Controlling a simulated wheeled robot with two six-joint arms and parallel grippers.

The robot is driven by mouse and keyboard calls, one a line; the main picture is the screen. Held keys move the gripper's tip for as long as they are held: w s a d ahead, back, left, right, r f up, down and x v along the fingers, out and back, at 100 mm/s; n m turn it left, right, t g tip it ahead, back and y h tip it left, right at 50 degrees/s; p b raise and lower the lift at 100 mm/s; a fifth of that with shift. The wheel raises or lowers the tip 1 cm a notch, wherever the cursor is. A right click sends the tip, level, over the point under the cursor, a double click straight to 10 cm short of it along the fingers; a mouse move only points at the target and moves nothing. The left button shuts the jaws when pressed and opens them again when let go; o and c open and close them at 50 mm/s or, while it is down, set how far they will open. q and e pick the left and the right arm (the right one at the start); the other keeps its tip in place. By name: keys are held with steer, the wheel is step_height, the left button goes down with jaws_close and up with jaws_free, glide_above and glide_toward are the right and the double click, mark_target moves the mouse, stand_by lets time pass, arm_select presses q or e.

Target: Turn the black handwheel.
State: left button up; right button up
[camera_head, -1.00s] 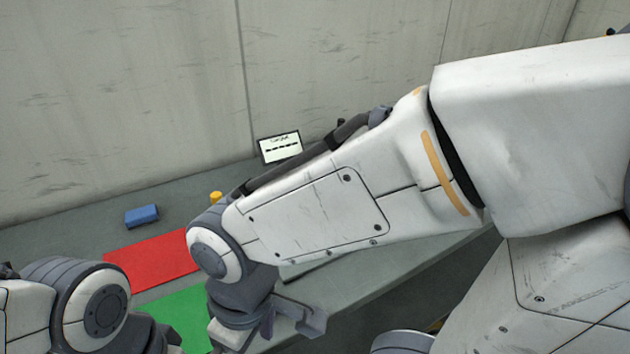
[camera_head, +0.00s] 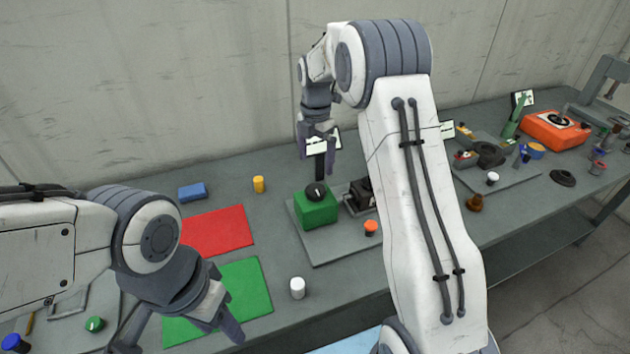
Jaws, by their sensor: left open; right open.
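I cannot tell for sure that this black top is the handwheel. A black unit (camera_head: 361,194) sits just right of the block, partly hidden by my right arm. My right gripper (camera_head: 319,146) is open and points down above and behind the green block, apart from the black top. My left gripper (camera_head: 183,330) is open and empty at the lower left, by the green mat.
A red mat (camera_head: 215,231), green mat (camera_head: 245,285), blue block (camera_head: 192,192), yellow cylinder (camera_head: 258,184) and white cylinder (camera_head: 297,288) lie left and front. An orange-topped knob (camera_head: 371,227) is on the board. At right are a second board (camera_head: 505,181) and an orange box (camera_head: 553,131).

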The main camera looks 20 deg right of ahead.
mark_target(316, 189)
step_height(316, 189, down, 8)
steer(key=shift+f+p, duration=0.25)
steer(key=shift+p, duration=1)
steer(key=shift+f, duration=0.75)
steer(key=c, duration=1.3)
steer(key=shift+m, duration=0.3)
